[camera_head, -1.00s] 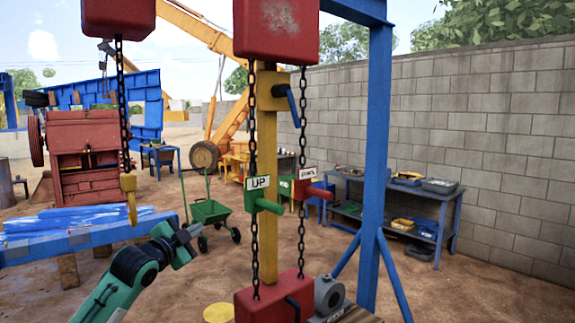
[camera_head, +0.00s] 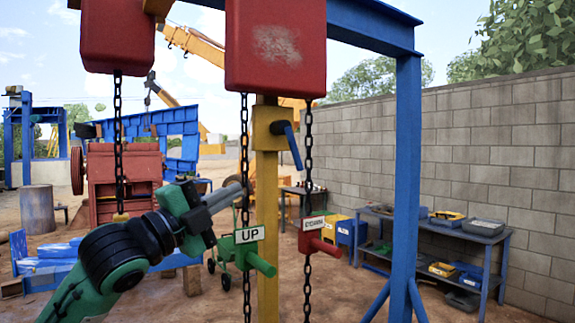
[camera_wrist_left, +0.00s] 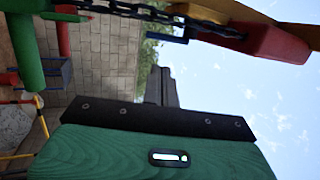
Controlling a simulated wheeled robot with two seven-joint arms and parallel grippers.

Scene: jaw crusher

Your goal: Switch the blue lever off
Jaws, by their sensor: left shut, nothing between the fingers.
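The blue lever (camera_head: 292,145) hangs from a yellow box (camera_head: 270,128) on the yellow post (camera_head: 266,200), slanting down to the right. My left gripper (camera_head: 238,187) is in front of the post, to the left of and below the lever in the picture. Its grey fingers are shut and empty, pointing right and slightly up, apart from the lever. In the left wrist view the gripper's dark fingers (camera_wrist_left: 165,88) point up the picture. A dark blue bar shows beyond them, but I cannot tell whether it is the lever. My right gripper is not in view.
Red blocks (camera_head: 276,45) with hanging chains are above. A green UP handle (camera_head: 262,264) and a red handle (camera_head: 325,247) stick out below the lever. A blue frame post (camera_head: 407,190) stands at right. A shelf table (camera_head: 440,235) stands by the wall.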

